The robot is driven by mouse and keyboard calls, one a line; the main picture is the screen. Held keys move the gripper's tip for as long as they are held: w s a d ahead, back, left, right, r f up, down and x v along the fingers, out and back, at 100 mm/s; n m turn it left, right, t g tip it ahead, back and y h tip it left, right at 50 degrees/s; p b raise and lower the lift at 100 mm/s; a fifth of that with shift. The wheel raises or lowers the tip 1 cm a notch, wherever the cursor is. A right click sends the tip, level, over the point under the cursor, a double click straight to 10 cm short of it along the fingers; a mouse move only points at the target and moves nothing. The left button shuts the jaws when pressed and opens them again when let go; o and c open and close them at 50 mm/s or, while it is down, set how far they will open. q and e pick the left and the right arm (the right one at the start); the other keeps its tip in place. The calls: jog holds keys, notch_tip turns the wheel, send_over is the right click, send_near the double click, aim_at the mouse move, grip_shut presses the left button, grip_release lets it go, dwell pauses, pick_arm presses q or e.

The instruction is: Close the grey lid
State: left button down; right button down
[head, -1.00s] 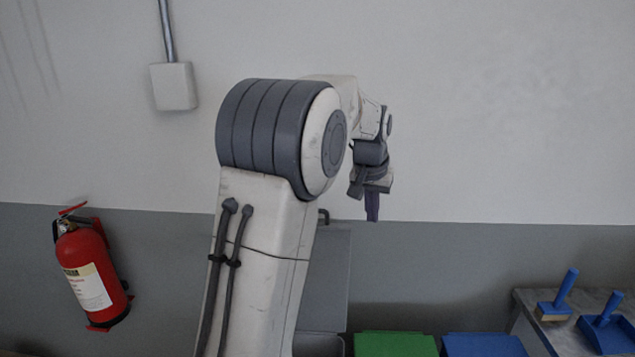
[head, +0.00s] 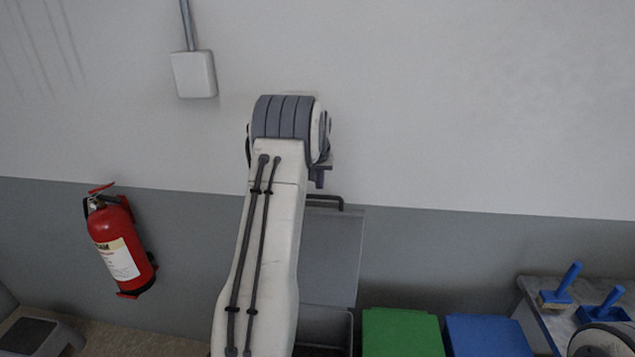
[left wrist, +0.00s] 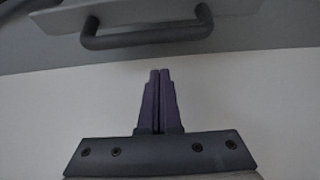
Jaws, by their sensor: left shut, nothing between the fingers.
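The grey lid (head: 332,258) stands raised, almost upright, against the grey lower wall, with a dark bar handle (head: 328,201) along its top edge. My left arm covers the lid's left part. The rim of the grey bin (head: 338,325) shows below it. My left gripper (head: 319,182) is partly hidden behind my arm, just above the handle in the head view. In the left wrist view, the purple fingers (left wrist: 159,72) are shut together and empty. They point towards the lid's handle (left wrist: 147,39), with a gap between. My right gripper is out of view.
A green lid (head: 402,333) and a blue lid (head: 487,336) lie flat to the right of the grey bin. A table (head: 530,292) with blue brushes stands farther right. A red fire extinguisher (head: 121,246) hangs on the wall at left.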

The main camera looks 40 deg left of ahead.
pick_arm(q)
jog(key=shift+s+d+r+p, duration=0.1)
jog(key=shift+s+d+p, duration=0.15)
jog(key=shift+s+d, duration=0.35)
jog(key=shift+s+d+r+p, duration=0.1)
jog(key=shift+s+d+p, duration=0.2)
jog(key=shift+s, duration=0.55)
